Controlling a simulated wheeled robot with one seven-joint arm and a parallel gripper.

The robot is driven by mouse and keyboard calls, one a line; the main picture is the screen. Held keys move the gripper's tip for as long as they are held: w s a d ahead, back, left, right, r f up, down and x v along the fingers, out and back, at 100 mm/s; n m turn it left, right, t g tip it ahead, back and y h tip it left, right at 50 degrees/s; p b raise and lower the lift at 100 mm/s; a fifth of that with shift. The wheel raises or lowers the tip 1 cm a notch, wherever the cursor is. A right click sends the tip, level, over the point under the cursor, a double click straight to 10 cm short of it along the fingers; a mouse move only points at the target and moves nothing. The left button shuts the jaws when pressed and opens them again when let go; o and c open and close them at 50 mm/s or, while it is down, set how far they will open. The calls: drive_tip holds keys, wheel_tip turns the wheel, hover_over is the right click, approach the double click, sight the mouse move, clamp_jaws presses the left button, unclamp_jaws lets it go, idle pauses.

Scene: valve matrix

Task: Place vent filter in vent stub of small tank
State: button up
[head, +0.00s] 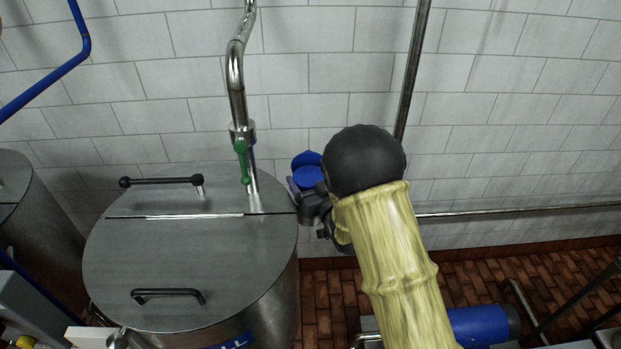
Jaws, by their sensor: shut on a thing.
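The steel tank (190,260) stands left of centre, with a blue label (232,342) at its front edge whose visible letters end in "LL". I cannot pick out a vent stub on its lid. My gripper (314,207) is a dark shape just beyond the tank's right rim, partly hidden by my arm. A blue round-topped thing (306,170), which looks like the vent filter, shows at the gripper's upper left. My gripper is shut on it, but the fingertips are not clear.
A steel pipe with a green valve handle (242,160) comes down at the tank's back right. Two dark lid handles (167,294) stick up. Another tank (18,210) is at the left edge. A tiled wall is behind. A blue cylinder (480,325) lies low at right.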

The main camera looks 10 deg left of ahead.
drive_tip(key=shift+f, duration=0.15)
drive_tip(key=o, duration=0.7)
drive_tip(key=shift+o, duration=0.2)
drive_tip(key=shift+r, duration=0.25)
drive_tip(key=b+v, duration=0.5)
drive_tip(key=v, duration=0.7)
drive_tip(key=shift+b, duration=0.4)
drive_tip(key=shift+f, duration=0.1)
